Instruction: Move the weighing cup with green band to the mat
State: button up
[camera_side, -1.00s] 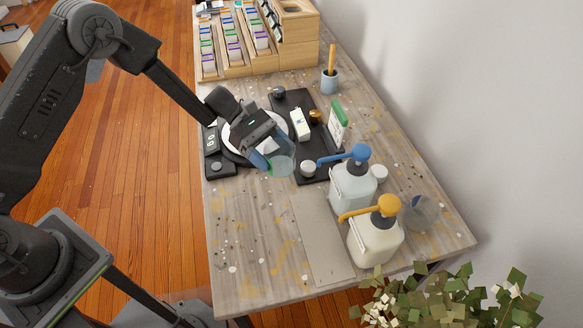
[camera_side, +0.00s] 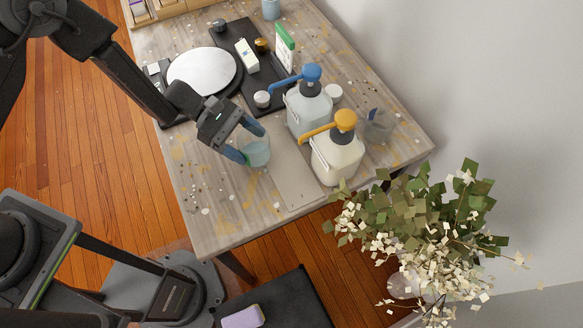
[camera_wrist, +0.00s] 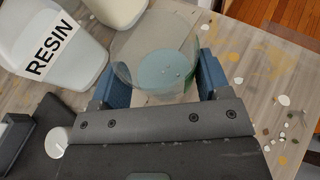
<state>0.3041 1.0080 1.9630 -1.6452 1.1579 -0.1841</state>
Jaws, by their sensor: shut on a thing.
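The weighing cup (camera_side: 259,154) is clear, with pale blue liquid in the bottom. My gripper (camera_side: 247,141) is shut on it, with blue fingers on either side. In the wrist view the cup (camera_wrist: 153,50) sits upright between the fingers, and a bit of green shows by the right finger. The mat is probably the flat grey rectangle (camera_side: 292,183) on the table, left of the pump bottles. The cup is at the left edge of this mat in the side view; its height above the table is hard to tell.
A blue-pump bottle (camera_side: 306,110) and a yellow-pump bottle (camera_side: 335,158) stand right of the mat. Behind are a scale with a round white plate (camera_side: 204,70) and a black tray (camera_side: 268,88) with small items. A clear cup (camera_side: 378,125) stands at the right.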

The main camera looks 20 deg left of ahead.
send_over(291, 178)
jog(key=shift+a, duration=0.3)
jog(key=shift+s+d+f, duration=0.1)
jog(key=shift+d+f, duration=0.25)
jog(key=shift+f, duration=1.35)
jog(key=shift+f, duration=0.15)
jog(key=o, duration=0.6)
jog(key=shift+o, duration=0.2)
